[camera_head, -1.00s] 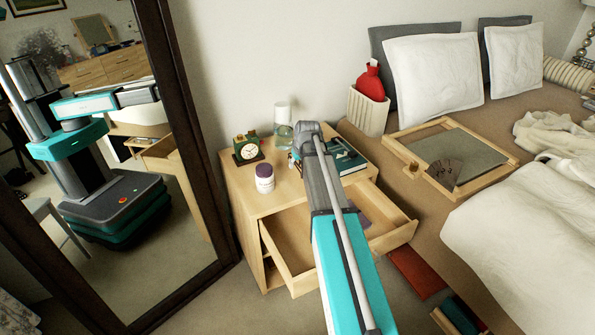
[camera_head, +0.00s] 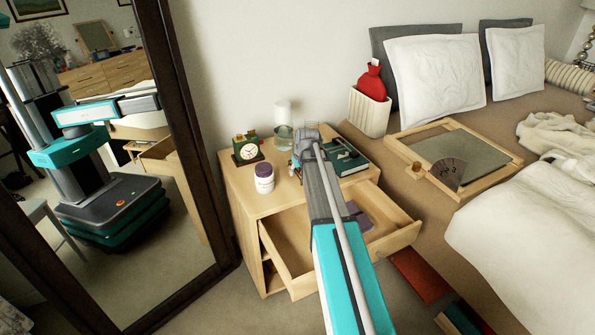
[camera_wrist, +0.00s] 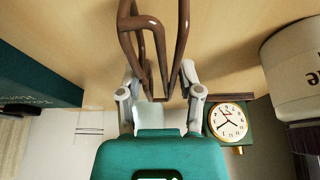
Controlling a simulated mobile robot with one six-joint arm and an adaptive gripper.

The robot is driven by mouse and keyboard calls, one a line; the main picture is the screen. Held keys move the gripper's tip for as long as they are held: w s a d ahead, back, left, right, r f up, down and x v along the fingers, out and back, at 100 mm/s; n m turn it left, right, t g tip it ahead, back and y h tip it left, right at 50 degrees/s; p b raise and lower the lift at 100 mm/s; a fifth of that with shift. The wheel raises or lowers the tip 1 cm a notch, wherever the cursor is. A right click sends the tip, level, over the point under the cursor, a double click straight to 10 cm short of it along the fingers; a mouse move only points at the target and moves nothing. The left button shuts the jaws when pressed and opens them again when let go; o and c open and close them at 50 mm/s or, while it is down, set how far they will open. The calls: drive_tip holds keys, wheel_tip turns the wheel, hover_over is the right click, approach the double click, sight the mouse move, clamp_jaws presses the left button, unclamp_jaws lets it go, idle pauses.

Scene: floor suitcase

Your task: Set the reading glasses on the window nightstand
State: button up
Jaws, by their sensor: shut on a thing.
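The brown-framed reading glasses (camera_wrist: 152,24) show close up in the wrist view. My gripper (camera_wrist: 160,78) is shut on them, with the folded brown frame passing between its two grey fingers. Behind them is the pale wood top of the nightstand (camera_head: 232,192); whether the glasses touch it I cannot tell. In the head view my arm reaches over the nightstand top, and its wrist hides most of the gripper and the glasses. The nightstand's drawer (camera_head: 398,238) stands open.
On the nightstand are a green clock (camera_head: 247,150), a white bottle with a purple lid (camera_head: 264,180), a glass carafe (camera_head: 283,137) and a green book (camera_head: 352,168) with a dark item on it. A mirror stands left, a bed right.

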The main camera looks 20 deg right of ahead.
drive_tip(key=o, duration=1)
drive_tip(key=shift+f, duration=0.1)
drive_tip(key=p+v, duration=1.1)
drive_tip(key=v, duration=0.1)
drive_tip(key=shift+a, duration=0.1)
idle(0.8)
drive_tip(key=s+a+g, duration=0.1)
drive_tip(key=s+a, duration=0.6)
drive_tip(key=s+a+g, duration=0.2)
drive_tip(key=s+a, duration=0.5)
drive_tip(key=s+a+f+g, duration=0.1)
drive_tip(key=s+a, duration=0.6)
drive_tip(key=a, duration=0.1)
drive_tip(key=shift+s+a+g, duration=0.1)
drive_tip(key=shift+s+g, duration=0.05)
drive_tip(key=shift+g, duration=0.15)
